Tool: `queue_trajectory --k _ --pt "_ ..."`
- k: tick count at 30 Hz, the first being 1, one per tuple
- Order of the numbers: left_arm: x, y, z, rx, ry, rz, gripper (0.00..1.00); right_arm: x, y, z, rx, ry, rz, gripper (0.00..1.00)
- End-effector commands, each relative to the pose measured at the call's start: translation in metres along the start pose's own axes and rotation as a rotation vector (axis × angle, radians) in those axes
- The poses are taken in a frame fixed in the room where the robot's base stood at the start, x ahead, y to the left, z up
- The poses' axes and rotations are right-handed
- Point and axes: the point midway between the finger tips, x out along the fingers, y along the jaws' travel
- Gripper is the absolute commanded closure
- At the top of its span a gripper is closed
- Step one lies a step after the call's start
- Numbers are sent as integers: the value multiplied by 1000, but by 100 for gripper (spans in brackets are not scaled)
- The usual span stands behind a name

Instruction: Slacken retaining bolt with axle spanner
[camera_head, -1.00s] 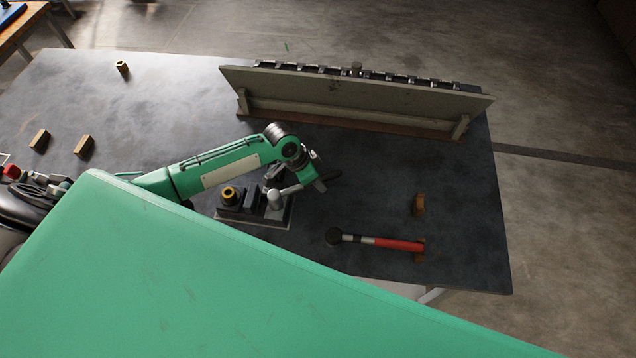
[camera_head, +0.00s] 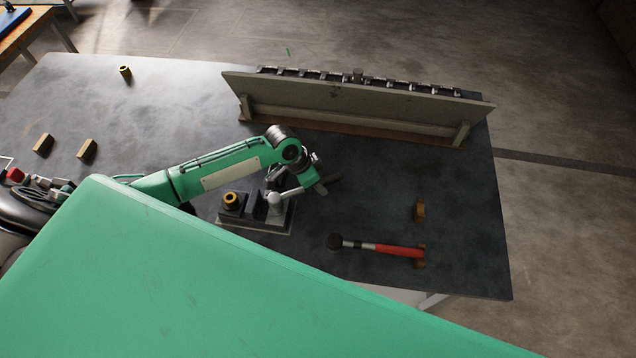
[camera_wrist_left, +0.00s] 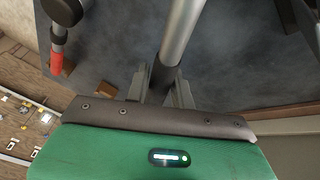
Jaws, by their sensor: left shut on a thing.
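My left gripper (camera_head: 314,180) is shut on the axle spanner, a steel bar (camera_wrist_left: 181,32) with a dark grip, seen between the fingers (camera_wrist_left: 162,88) in the left wrist view. In the head view the spanner's pale rounded end (camera_head: 275,201) is over the right part of a dark fixture (camera_head: 254,209) on a flat plate. Its dark end sticks out to the right of the gripper. A brass-coloured ring (camera_head: 232,199) sits on the fixture's left part. I cannot make out the retaining bolt, or whether the spanner is seated on it. My right gripper is not in view.
A mallet with a red handle (camera_head: 398,250) lies right of the fixture, near small wooden blocks (camera_head: 419,209). A long grey rack (camera_head: 350,103) stands along the back. More small blocks (camera_head: 86,149) lie at left. The tabletop between is clear.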

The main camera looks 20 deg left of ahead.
Motion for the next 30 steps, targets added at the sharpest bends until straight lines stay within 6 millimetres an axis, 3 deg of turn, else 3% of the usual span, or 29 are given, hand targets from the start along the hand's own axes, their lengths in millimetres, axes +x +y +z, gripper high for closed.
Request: queue_trajectory --k 13,30 --pt "-28 6 -12 0 2 0 100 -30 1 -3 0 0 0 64" --pt "-28 6 -12 0 1 0 100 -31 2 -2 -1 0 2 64"
